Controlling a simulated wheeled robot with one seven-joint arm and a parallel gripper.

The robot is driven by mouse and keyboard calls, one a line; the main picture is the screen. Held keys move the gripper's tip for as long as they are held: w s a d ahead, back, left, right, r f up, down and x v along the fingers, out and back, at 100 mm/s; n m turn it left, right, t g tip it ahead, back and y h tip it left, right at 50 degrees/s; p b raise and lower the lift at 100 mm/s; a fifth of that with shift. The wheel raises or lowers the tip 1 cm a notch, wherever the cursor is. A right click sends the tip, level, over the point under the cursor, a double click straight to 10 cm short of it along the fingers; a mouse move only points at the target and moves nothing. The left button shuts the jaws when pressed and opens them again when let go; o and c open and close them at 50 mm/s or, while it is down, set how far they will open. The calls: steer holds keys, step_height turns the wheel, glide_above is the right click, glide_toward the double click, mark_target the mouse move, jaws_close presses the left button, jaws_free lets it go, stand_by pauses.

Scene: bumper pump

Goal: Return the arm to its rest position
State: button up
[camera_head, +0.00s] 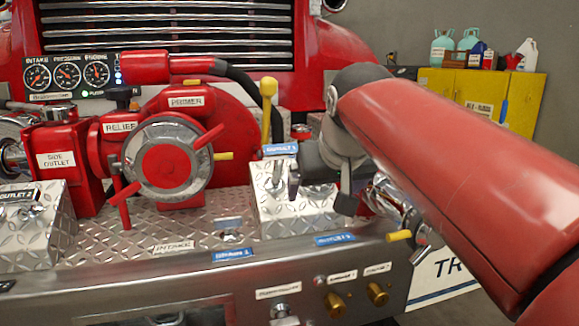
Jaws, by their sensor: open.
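My red and grey arm reaches in from the lower right and bends down at a dark grey joint. My gripper (320,196) hangs below it with its dark fingers spread apart, and I see nothing between them. It is in front of or over the right diamond-plate box (282,213) with a blue outlet label, close to the yellow-knobbed lever (268,95). I cannot tell whether the fingers touch the box. My arm hides part of the bumper's right side.
A red pump with a round wheel cap (167,158) stands on the bumper (110,285). A gauge panel (68,74) is at the left. Brass fittings (337,304) and a yellow-tipped handle (399,236) are at the front right. A yellow cabinet (525,100) with bottles stands behind.

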steer(key=s+d+f+m+g, duration=0.1)
steer(key=s+d+f, duration=0.3)
steer(key=s+f, duration=0.5)
steer(key=s+d+f+m+g+h, duration=0.1)
steer(key=s+d+f, duration=0.4)
steer(key=s+f, duration=0.5)
step_height(320, 180, down, 4)
steer(key=shift+s+r, duration=0.1)
steer(key=shift+s, duration=0.15)
